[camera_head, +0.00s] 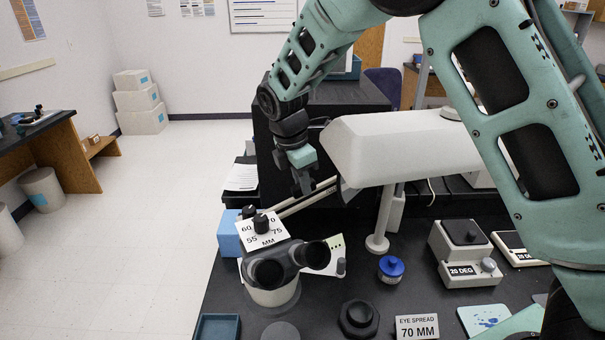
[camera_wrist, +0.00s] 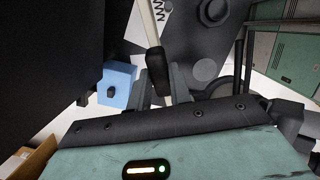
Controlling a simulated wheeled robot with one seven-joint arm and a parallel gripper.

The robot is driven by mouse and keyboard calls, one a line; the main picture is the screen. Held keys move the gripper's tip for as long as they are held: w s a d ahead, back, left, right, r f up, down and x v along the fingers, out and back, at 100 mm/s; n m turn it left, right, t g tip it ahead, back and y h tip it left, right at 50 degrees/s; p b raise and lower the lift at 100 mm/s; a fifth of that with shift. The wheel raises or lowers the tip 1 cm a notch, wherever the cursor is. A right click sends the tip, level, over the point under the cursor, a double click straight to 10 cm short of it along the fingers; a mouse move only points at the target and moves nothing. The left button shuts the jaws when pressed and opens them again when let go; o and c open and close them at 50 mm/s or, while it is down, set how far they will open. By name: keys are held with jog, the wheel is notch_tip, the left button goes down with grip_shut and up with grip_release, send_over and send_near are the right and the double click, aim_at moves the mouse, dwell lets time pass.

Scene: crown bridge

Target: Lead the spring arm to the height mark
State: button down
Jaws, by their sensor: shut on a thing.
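The spring arm (camera_head: 322,197) shows in the head view as pale thin bars slanting up to the right, behind the microscope. In the wrist view a pale rod (camera_wrist: 149,22) ends in a black grip (camera_wrist: 157,68). My gripper (camera_head: 303,188) is at the bars, pointing down. In the wrist view its fingers (camera_wrist: 162,88) lie on either side of the black grip, shut on it. The grip is largely hidden by my gripper in the head view. A pale card (camera_head: 337,252) stands behind the microscope; I cannot tell whether it bears the height mark.
The binocular microscope (camera_head: 273,262) with a numbered dial stands in front. A blue box (camera_head: 228,234) is left of it, also in the wrist view (camera_wrist: 117,86). A large white housing (camera_head: 395,145) is close right of my gripper. A blue-capped jar (camera_head: 390,268) stands right.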

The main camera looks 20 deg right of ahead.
jog(key=c, duration=1.3)
grip_release()
jog(key=a+r+b, duration=0.1)
jog(key=r, duration=0.4)
jog(key=a+r+b, duration=0.1)
jog(key=r, duration=0.5)
jog(key=a+r, duration=0.1)
jog(key=r, duration=0.5)
jog(key=shift+s+a+b, duration=0.15)
jog(key=shift+s+b, duration=0.1)
jog(key=shift+b, duration=0.15)
